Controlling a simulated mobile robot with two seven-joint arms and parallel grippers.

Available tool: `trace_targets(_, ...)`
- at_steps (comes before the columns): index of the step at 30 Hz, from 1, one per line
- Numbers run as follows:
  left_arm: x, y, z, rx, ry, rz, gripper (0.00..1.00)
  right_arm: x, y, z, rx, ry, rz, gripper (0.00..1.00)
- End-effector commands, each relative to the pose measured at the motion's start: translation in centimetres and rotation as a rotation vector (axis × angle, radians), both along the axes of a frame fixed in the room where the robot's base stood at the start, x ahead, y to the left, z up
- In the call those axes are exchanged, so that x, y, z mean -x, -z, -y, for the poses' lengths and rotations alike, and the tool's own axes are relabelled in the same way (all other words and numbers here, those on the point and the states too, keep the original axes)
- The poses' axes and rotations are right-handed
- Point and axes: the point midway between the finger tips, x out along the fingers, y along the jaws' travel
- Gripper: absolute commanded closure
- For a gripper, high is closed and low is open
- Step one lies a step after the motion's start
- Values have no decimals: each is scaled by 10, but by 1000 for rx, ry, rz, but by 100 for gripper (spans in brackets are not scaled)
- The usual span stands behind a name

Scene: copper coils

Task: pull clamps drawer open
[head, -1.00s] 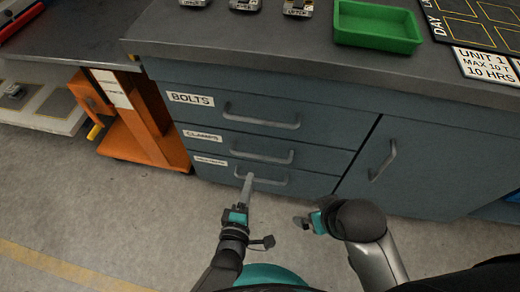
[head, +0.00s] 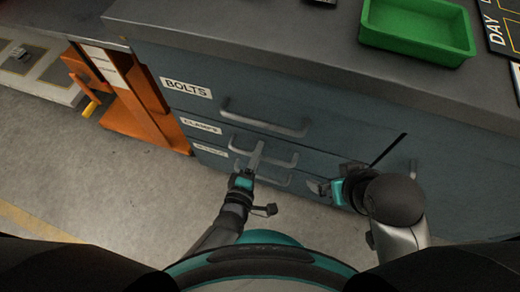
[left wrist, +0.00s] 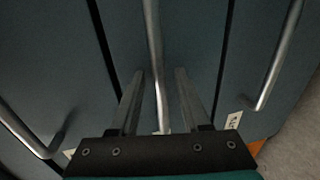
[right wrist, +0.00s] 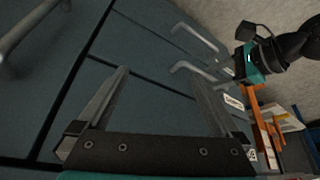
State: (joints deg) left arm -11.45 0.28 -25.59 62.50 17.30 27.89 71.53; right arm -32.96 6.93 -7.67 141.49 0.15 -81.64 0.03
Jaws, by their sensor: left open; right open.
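The clamps drawer (head: 218,136), the middle of three blue-grey drawers, looks closed. It has a white label (head: 200,126) and a grey bar handle (head: 285,157). My left gripper (head: 257,152) is open at this handle. In the left wrist view the clamps handle (left wrist: 153,40) passes between the two open fingers (left wrist: 158,95); I cannot tell whether they touch it. My right gripper (head: 313,187) is open and empty, to the right of the handles in front of the cabinet. In the right wrist view nothing lies between its fingers (right wrist: 160,78).
The bolts drawer (head: 185,88) with its handle (head: 262,122) is above, and a third drawer (head: 208,156) is below. A green bin (head: 418,30) stands on the countertop.

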Motion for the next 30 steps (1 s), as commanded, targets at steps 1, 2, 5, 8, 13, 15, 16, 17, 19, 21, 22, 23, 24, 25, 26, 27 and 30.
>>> trace_targets(1, 0, 0, 0, -1, 0, 0, 53, 0, 0, 0, 0, 0, 0, 0)
trace_targets(2, 0, 0, 0, 0, 0, 0, 53, 0, 0, 0, 0, 0, 0, 0)
trace_targets(5, 0, 0, 0, 0, 0, 0, 53, 0, 0, 0, 0, 0, 0, 0)
trace_targets(8, 0, 0, 0, 0, 0, 0, 64, 0, 0, 0, 0, 0, 0, 0)
trace_targets(13, 0, 0, 0, 0, 0, 0, 84, 0, 0, 0, 0, 0, 0, 0)
trace_targets(15, 0, 0, 0, 0, 0, 0, 91, 0, 0, 0, 0, 0, 0, 0)
trace_targets(16, 0, 0, 0, 0, 0, 0, 95, 0, 0, 0, 0, 0, 0, 0)
trace_targets(17, 0, 0, 0, 0, 0, 0, 98, 0, 0, 0, 0, 0, 0, 0)
trace_targets(19, 0, 0, 0, 0, 0, 0, 100, 0, 0, 0, 0, -1, 0, 0)
trace_targets(21, 0, 0, 0, 0, 0, 0, 100, 0, 0, 0, 0, -1, 0, 0)
trace_targets(22, 0, 0, 0, 0, 0, 0, 100, 0, 0, 0, 0, -1, 0, 0)
trace_targets(23, 0, 0, 0, 0, 0, 0, 100, 0, 0, 0, 0, -1, 0, 0)
trace_targets(24, 0, 0, 0, 0, 0, 0, 100, 0, 0, 0, 0, -1, 0, 0)
trace_targets(25, 0, 0, 0, 0, 0, 0, 100, 0, 0, 0, 0, -1, 0, 0)
trace_targets(26, 0, 0, 0, 0, 0, 0, 100, 0, 0, 0, 0, -1, 0, 0)
trace_targets(27, 0, 0, 0, 0, 0, 0, 100, 0, 0, 0, 0, -1, 0, 0)
trace_targets(30, 0, 0, 0, 0, 1, 0, 100, 0, 0, 0, 0, -1, 0, 0)
